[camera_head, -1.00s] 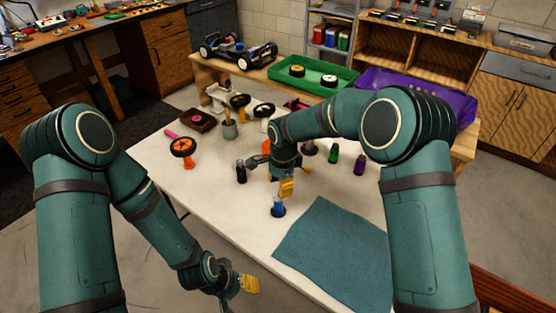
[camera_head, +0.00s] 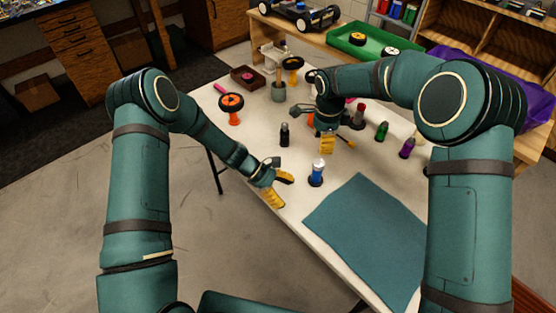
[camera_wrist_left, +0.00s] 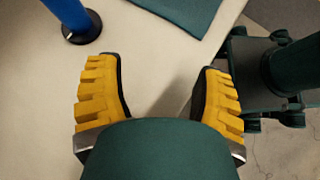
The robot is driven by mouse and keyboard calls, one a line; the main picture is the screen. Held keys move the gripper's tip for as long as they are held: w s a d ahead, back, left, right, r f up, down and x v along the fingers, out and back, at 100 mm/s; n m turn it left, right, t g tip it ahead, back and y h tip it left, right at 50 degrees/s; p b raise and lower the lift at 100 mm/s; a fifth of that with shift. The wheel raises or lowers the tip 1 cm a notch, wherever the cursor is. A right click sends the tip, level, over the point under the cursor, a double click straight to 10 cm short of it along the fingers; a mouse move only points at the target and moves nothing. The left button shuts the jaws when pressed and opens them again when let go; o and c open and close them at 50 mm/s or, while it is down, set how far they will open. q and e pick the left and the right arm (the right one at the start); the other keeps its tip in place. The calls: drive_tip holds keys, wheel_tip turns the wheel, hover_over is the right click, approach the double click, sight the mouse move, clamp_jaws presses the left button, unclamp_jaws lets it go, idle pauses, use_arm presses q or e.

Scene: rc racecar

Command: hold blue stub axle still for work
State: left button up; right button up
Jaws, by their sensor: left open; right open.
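The blue stub axle (camera_head: 317,176) stands upright on the white table, with a pale top and a dark round base. In the left wrist view its blue lower part and dark base (camera_wrist_left: 81,29) show at the upper left; its top is out of frame. My left gripper (camera_head: 282,187) is open and empty at the table's near left edge, to the left of the axle and apart from it. Its yellow fingers (camera_wrist_left: 158,98) are spread over bare table. My right gripper (camera_head: 328,143), with yellow fingers, is open just behind and above the axle, not visibly touching it.
A teal mat (camera_head: 368,235) lies to the right of the axle. A black bottle-like part (camera_head: 284,135), a green one (camera_head: 382,131) and a purple one (camera_head: 407,148) stand nearby. An orange-rimmed wheel (camera_head: 231,104) is at the left. A green tray (camera_head: 360,42) is at the back.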

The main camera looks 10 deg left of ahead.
sight(317, 173)
use_arm(q)
drive_tip(key=w+a+r+n+t+h, duration=0.1)
drive_tip(key=w, duration=0.1)
drive_tip(key=w+a+r+n+t+h, duration=0.1)
drive_tip(key=w+r, duration=0.1)
drive_tip(key=w, duration=0.1)
drive_tip(key=w+a+r+n+h, duration=0.1)
drive_tip(key=w, duration=0.1)
drive_tip(key=shift+w+a+r+t, duration=0.15)
drive_tip(key=shift+w+a+t, duration=0.05)
drive_tip(key=shift+w+t, duration=0.2)
drive_tip(key=shift+w, duration=0.1)
drive_tip(key=x, duration=1.3)
drive_tip(key=shift+w+d+r, duration=0.1)
drive_tip(key=shift+d, duration=0.25)
clamp_jaws()
